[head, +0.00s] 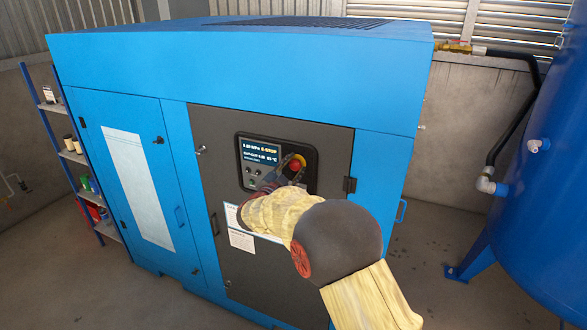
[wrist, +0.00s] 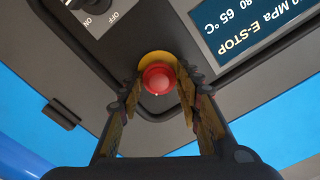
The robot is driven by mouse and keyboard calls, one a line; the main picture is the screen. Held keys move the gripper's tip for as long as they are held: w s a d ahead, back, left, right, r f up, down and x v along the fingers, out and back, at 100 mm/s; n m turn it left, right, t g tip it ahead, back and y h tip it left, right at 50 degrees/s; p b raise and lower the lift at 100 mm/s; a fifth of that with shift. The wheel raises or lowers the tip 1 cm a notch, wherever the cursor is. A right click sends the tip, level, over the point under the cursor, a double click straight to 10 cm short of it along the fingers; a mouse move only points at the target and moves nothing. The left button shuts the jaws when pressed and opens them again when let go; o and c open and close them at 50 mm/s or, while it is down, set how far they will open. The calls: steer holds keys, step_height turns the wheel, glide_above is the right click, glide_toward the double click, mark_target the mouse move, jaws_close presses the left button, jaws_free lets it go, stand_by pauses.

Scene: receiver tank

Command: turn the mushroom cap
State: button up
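The red mushroom cap (wrist: 158,79) sits on a round yellow backing in the dark control panel. It also shows in the head view as a small red spot (head: 296,165), partly hidden by my gripper. My gripper (wrist: 160,88) is open, with one finger on each side of the cap and narrow gaps showing between the fingers and the red cap. How near the fingertips are to the panel is hard to tell. In the head view my gripper (head: 284,178) is in front of the panel's lower part.
The panel's display (head: 260,153) reads E-STOP. An ON/OFF switch (wrist: 95,8) is near the cap. The panel is on a blue compressor cabinet (head: 240,75). A blue tank (head: 550,190) stands at right and a shelf (head: 75,155) at left. Some floor is clear between cabinet and tank.

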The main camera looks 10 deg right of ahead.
steer(key=o, duration=0.4)
steer(key=shift+c, duration=0.2)
steer(key=shift+s+a, duration=0.1)
steer(key=v, duration=1.1)
steer(key=shift+s+a, duration=0.15)
steer(key=shift+s, duration=0.15)
steer(key=shift+f, duration=0.15)
